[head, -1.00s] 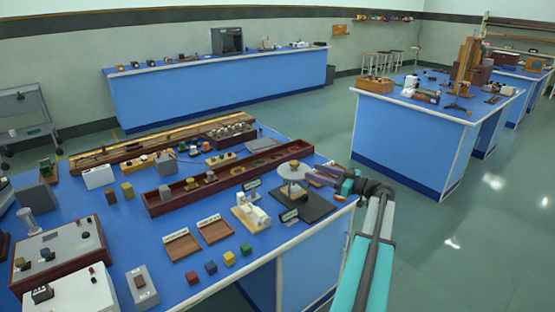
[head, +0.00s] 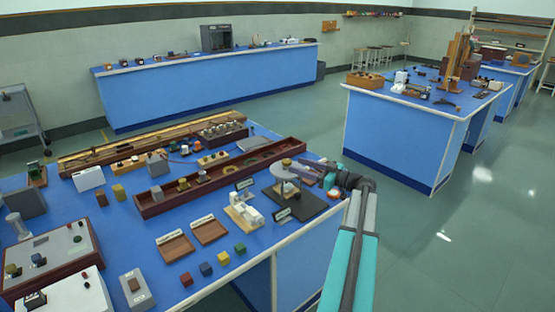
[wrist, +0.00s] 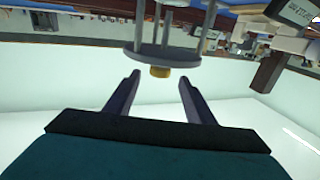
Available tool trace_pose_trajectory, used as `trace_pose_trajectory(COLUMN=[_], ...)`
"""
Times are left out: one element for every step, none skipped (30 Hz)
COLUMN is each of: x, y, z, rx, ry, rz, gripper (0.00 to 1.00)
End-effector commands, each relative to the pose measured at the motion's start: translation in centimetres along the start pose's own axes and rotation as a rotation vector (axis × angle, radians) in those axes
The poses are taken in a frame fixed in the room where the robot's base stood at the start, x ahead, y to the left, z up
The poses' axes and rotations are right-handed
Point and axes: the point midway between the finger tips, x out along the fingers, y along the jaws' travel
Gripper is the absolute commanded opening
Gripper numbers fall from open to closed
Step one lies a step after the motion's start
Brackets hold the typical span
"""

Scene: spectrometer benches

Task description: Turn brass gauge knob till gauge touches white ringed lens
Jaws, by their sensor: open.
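The gauge is a grey disc (head: 283,171) on thin legs, standing on a dark plate (head: 312,207) near the blue bench's right edge. Its brass knob (head: 287,161) sits on top of the disc. In the wrist view, which looks upside down, the brass knob (wrist: 160,71) projects from the disc (wrist: 150,54). My gripper (wrist: 158,84) is open and empty, its two fingers apart on either side of the knob's line, not visibly touching it. In the head view my gripper (head: 303,166) is just right of the knob. I cannot make out the white ringed lens.
A long dark red tray (head: 150,207) lies left of the gauge. Wooden trays (head: 175,247) and coloured cubes lie in front. Floor is open to the right.

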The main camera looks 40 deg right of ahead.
Motion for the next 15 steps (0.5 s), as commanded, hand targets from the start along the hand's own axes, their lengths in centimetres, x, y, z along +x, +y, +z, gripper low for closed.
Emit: trace_pose_trajectory(x=[0.9,1.4,1.9,2.3,2.8,3.4,3.8,4.2,4.8,5.3,5.7,6.3,6.7,7.1,7.7], y=[0.0,0.0,0.0,0.0,0.0,0.0,0.0,0.0,0.0,0.0,0.0,0.0,0.0,0.0,0.0], z=[-0.2,-0.2,-0.1,-0.1,-0.1,-0.1,-0.1,-0.1,-0.1,-0.1,-0.1,-0.2,-0.2,-0.2,-0.2], rx=[0.001,0.001,0.001,0.001,0.001,0.001,0.001,0.002,0.002,0.002,0.002,0.002,0.001,0.001,0.001], ry=[0.0,0.0,0.0,0.0,0.0,-0.001,-0.001,-0.001,-0.001,-0.001,-0.001,-0.001,0.0,0.0,0.0], rz=[-0.002,-0.002,-0.002,-0.003,-0.003,-0.002,-0.002,-0.003,-0.003,-0.003,-0.003,-0.003,-0.003,-0.003,-0.003], gripper=[0.49,0.49,0.49,0.49,0.49,0.49,0.49,0.49,0.49,0.49,0.49,0.49,0.49,0.49,0.49])
